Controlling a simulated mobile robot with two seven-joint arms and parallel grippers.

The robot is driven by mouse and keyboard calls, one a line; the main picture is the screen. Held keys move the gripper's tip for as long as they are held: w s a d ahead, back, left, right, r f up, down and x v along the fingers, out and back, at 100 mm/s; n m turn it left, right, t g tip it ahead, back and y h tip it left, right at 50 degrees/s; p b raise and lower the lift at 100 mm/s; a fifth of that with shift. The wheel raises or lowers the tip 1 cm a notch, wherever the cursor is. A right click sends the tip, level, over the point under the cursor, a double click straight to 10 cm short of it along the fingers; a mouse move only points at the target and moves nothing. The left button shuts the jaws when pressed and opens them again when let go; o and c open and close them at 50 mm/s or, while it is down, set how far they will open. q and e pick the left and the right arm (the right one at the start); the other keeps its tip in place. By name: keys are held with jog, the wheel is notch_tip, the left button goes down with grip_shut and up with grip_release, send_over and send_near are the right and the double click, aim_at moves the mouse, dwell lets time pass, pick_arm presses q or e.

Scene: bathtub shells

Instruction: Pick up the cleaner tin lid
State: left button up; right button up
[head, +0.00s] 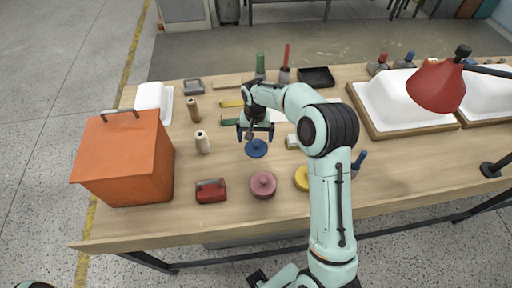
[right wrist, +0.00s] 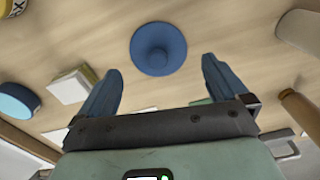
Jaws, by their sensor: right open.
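A round blue lid with a central knob (head: 257,149) lies flat on the workbench; I take it for the cleaner tin lid, though no label on it is readable. My right gripper (head: 255,134) is open and empty, just beyond and above the lid. In the right wrist view the blue lid (right wrist: 158,49) sits ahead of the gap between the two blue fingers (right wrist: 161,72), apart from both. My left gripper does not show.
A pink lidded round piece (head: 263,184), a yellow tin (head: 303,178) and a red box (head: 211,191) stand nearer the front edge. A pale block (head: 292,141) is right of the lid. An orange box (head: 125,160) and white bottle (head: 202,142) are left.

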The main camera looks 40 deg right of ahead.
aim_at(256, 144)
jog(key=f, duration=0.5)
jog(key=shift+d, duration=0.2)
jog(key=c, duration=0.8)
jog(key=shift+r, duration=0.1)
